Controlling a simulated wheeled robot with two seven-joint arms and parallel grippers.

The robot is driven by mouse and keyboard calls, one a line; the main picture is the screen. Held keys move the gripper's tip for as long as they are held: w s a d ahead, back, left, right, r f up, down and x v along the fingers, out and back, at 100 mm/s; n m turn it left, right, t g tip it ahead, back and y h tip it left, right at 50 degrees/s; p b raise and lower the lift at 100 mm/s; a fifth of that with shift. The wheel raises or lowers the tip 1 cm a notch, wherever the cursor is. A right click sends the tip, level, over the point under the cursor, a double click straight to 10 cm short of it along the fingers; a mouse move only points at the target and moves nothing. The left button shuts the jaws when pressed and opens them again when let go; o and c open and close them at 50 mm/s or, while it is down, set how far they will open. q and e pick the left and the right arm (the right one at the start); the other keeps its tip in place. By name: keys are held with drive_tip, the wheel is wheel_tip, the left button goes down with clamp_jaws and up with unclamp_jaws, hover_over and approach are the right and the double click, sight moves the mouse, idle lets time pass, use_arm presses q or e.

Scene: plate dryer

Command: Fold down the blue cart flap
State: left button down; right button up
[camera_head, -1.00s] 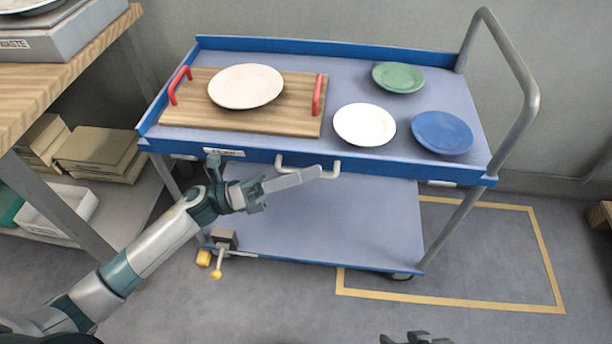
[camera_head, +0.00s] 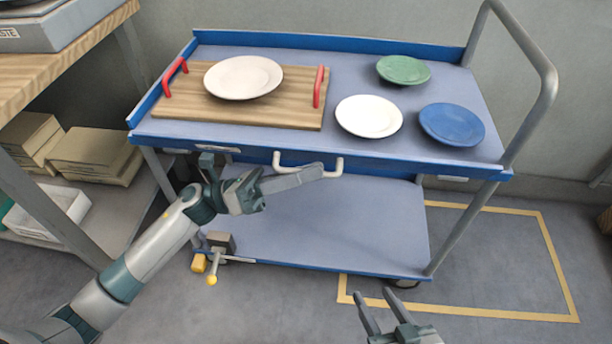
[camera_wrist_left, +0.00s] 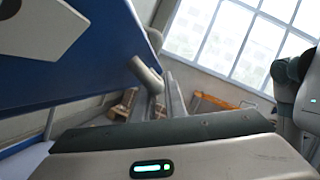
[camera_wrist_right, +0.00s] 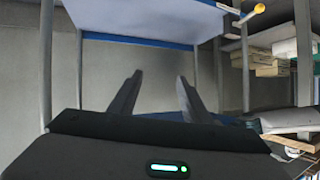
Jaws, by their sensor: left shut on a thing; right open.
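The blue cart flap (camera_head: 400,167) is the blue strip along the near edge of the cart's top, with a white handle (camera_head: 334,172) on its face. My left gripper (camera_head: 310,174) is shut on this handle. The left wrist view shows the handle (camera_wrist_left: 146,74) at the fingertips, beside the blue panel (camera_wrist_left: 85,60). How far the flap is tilted I cannot tell. My right gripper (camera_head: 376,297) is open and empty, low in front of the cart; its spread fingers show in the right wrist view (camera_wrist_right: 160,78).
On the cart's top (camera_head: 215,137) stand a wooden board (camera_head: 290,115) with red handles, a cream plate (camera_head: 243,77), a white plate (camera_head: 368,117), a green plate (camera_head: 403,70) and a blue plate (camera_head: 452,125). A grey push rail (camera_head: 545,100) rises at right. A wooden table (camera_head: 65,70) stands left.

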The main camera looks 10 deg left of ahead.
use_arm(q)
drive_tip(key=shift+s+f+m+g+b, duration=0.1)
drive_tip(key=shift+f+m+g+b, duration=0.45)
drive_tip(key=shift+b, duration=0.5)
drive_tip(key=shift+m+h+b, duration=0.3)
drive_tip(key=shift+m+b, duration=0.45)
drive_tip(key=shift+b, duration=0.3)
drive_tip(key=shift+g, duration=0.25)
use_arm(e)
wheel_tip(320, 180, up, 16)
drive_tip(key=s+a+t+y, duration=0.1)
drive_tip(key=a+t+y, duration=0.2)
drive_tip(key=t, duration=0.7)
drive_tip(key=shift+y, duration=0.3)
drive_tip(key=shift+s, duration=0.1)
use_arm(q)
drive_tip(key=c, duration=2.1)
unclamp_jaws()
drive_tip(key=shift+a, duration=0.15)
